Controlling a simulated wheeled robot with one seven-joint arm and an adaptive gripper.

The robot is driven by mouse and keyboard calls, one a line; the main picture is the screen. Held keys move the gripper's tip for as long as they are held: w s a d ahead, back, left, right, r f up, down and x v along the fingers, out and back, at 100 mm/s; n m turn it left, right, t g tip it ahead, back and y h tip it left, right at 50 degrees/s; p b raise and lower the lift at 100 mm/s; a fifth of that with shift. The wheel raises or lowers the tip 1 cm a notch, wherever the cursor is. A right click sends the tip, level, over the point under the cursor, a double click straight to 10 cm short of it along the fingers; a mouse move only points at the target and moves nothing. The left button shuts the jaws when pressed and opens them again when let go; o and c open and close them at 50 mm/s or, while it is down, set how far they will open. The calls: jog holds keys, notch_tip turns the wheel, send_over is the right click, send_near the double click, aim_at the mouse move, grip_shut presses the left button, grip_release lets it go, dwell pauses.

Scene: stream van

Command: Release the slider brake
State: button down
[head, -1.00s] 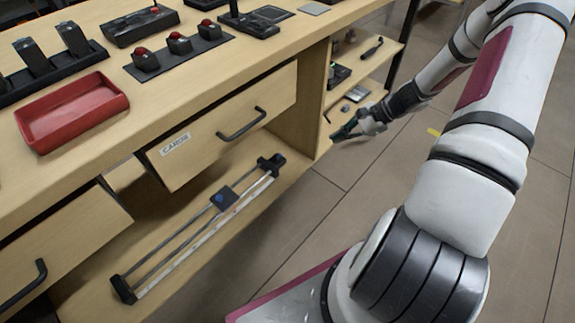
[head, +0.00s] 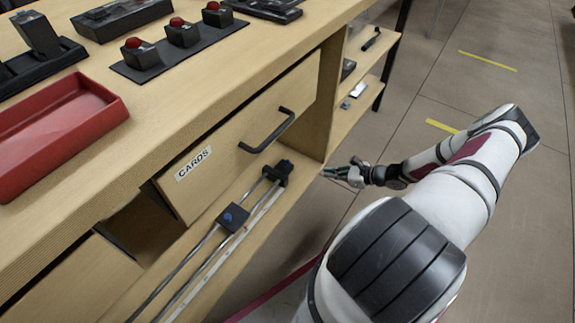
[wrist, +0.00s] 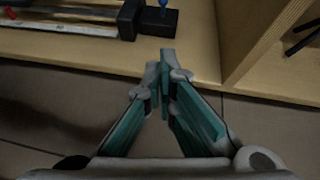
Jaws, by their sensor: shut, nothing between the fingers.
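The slider is a long pair of rails on the low shelf, with a black carriage (head: 233,217) part way along it and a blue disc on top. Its far black end block (head: 277,173) is near the shelf's right end. In the wrist view the end block (wrist: 130,19) is at the top, beside a black piece with a blue knob (wrist: 163,3) cut by the frame edge. My gripper (head: 328,173) is shut and empty, just right of that end and apart from it. Its teal fingers (wrist: 163,60) meet below the knob in the wrist view.
The CARDS drawer (head: 225,160) with a black handle (head: 268,131) overhangs the slider. An upright wooden panel (wrist: 250,45) stands right of the slider's end. A red tray (head: 60,130) and red buttons (head: 178,22) are on the counter. The floor right of the cabinet is clear.

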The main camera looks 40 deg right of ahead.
aim_at(286, 164)
jog(key=shift+w, duration=0.15)
jog(key=shift+w+a+f, duration=0.1)
jog(key=b+x, duration=0.3)
jog(key=x, duration=0.6)
jog(key=shift+w+a+f+b, duration=0.2)
jog(key=shift+w+f+b, duration=0.05)
jog(key=shift+b, duration=0.15)
jog(key=w, duration=0.1)
jog(key=w+a, duration=0.1)
jog(key=w+r+b, duration=0.1)
jog(key=shift+a+r, duration=0.1)
jog(key=shift+a, duration=0.2)
jog(key=shift+w+a+r, duration=0.1)
jog(key=shift+w+r, duration=0.05)
jog(key=shift+w, duration=0.1)
jog(key=shift+r+p, duration=0.2)
jog(key=shift+p, duration=0.4)
jog(key=shift+w+a+r+g+h+p, duration=0.1)
jog(key=shift+w+r+g+h+p, duration=0.25)
jog(key=shift+g+p, duration=0.65)
